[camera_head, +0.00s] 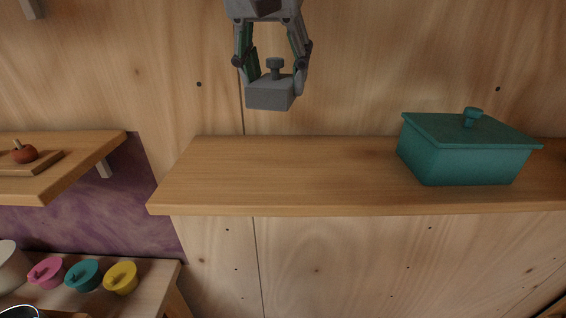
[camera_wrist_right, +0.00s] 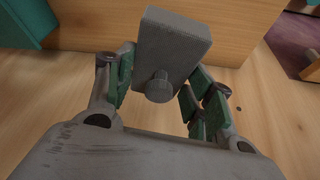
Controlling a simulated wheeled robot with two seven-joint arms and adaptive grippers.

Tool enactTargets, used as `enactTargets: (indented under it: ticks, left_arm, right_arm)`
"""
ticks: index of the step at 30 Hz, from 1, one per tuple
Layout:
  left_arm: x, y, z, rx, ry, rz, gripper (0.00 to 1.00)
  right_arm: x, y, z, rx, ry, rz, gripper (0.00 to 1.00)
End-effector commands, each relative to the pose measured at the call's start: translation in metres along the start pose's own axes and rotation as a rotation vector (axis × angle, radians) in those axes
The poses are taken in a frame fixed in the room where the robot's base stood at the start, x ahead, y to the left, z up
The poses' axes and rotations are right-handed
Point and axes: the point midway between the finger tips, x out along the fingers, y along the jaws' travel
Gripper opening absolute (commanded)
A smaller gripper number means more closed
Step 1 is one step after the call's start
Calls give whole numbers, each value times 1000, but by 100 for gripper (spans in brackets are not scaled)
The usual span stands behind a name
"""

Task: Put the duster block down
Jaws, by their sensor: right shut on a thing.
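The duster block (camera_head: 270,95) is a grey block with a small round knob on top. My right gripper (camera_head: 272,78) comes down from the top of the head view and is shut on the block. It holds the block above and behind the wooden shelf (camera_head: 290,175), apart from it in the picture. In the right wrist view the block (camera_wrist_right: 178,45) and its knob lie between the green-padded fingers of my gripper (camera_wrist_right: 158,88). My left gripper is not in view.
A teal lidded box (camera_head: 465,155) stands on the right part of the shelf; the left and middle are bare. A lower-left shelf (camera_head: 60,180) holds a small red object on a board. Below are pink, teal and yellow lidded pots (camera_head: 120,279).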

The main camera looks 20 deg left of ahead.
Motion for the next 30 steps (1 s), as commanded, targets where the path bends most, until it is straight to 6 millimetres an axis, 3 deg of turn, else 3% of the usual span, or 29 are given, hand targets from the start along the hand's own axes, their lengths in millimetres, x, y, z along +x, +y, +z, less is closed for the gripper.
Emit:
enactTargets:
  ticks: [14, 21, 30]
  left_arm:
    - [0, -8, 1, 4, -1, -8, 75]
    - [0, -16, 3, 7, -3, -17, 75]
    - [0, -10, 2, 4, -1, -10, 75]
  right_arm:
    - [0, 7, 23, 85, 1, 35, 25]
    - [0, 12, 24, 141, 0, 59, 25]
    - [-1, 11, 24, 152, 0, 63, 25]
